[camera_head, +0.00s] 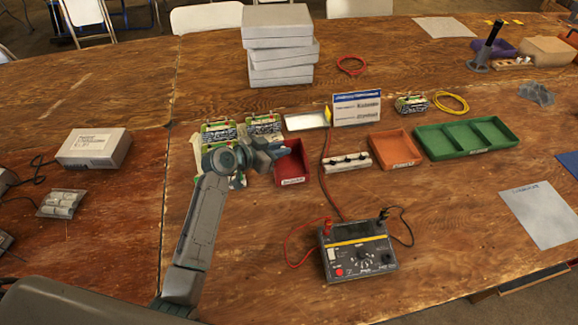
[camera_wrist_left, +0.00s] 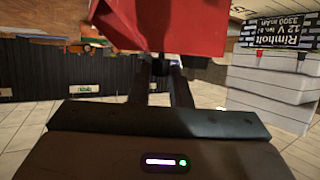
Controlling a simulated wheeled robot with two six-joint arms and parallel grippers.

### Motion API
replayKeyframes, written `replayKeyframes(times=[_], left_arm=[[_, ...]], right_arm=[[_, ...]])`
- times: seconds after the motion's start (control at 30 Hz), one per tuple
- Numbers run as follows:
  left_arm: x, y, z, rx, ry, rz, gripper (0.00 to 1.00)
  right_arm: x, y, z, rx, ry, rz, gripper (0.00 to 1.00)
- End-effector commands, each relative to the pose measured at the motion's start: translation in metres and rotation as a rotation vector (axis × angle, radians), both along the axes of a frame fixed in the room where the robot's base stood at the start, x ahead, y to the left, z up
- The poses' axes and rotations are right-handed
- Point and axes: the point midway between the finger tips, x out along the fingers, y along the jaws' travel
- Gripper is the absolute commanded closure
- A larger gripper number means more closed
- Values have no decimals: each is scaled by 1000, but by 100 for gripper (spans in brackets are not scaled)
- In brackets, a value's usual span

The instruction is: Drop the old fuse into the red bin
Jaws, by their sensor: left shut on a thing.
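The red bin (camera_head: 293,167) stands on the wooden table near the middle, with a pale label on its front. My left gripper (camera_head: 281,151) is at the bin's upper left edge, over or just beside its opening; I cannot tell which. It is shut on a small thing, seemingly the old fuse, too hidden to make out. In the left wrist view the two dark fingers (camera_wrist_left: 160,75) are close together, with the red bin (camera_wrist_left: 150,22) just beyond them. My right gripper is not in view.
Green-and-white packs (camera_head: 264,124) stand behind my left gripper. A white tray (camera_head: 306,121), a sign (camera_head: 356,108), a fuse strip (camera_head: 347,162), an orange bin (camera_head: 395,149) and a green divided tray (camera_head: 468,138) lie to the right. A meter (camera_head: 357,251) with leads sits in front.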

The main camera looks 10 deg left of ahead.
Motion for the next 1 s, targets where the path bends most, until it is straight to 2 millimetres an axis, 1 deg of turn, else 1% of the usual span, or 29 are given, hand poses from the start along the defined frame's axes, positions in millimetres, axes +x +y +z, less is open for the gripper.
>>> replayKeyframes(times=[0.03, 0.3, 0.33, 0.43, 0.47, 0.77, 0.87, 1.0], left_arm=[[0, 0, -5, 0, 0, 0, 96], [0, 0, -5, 0, -1, 1, 96], [0, 0, -5, 0, -1, 1, 79], [0, 0, -5, 0, 0, 1, 59], [0, 0, -5, 0, -1, 1, 57], [-1, 1, -4, 0, 0, 1, 57], [-7, 7, -2, 2, -2, 2, 57], [-25, 23, 6, 5, -2, 1, 57]], right_arm=[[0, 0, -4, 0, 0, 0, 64], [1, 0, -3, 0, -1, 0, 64], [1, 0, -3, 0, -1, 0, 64], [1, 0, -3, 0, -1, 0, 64], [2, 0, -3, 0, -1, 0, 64], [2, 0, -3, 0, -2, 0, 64], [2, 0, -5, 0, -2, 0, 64], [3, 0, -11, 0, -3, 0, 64]])
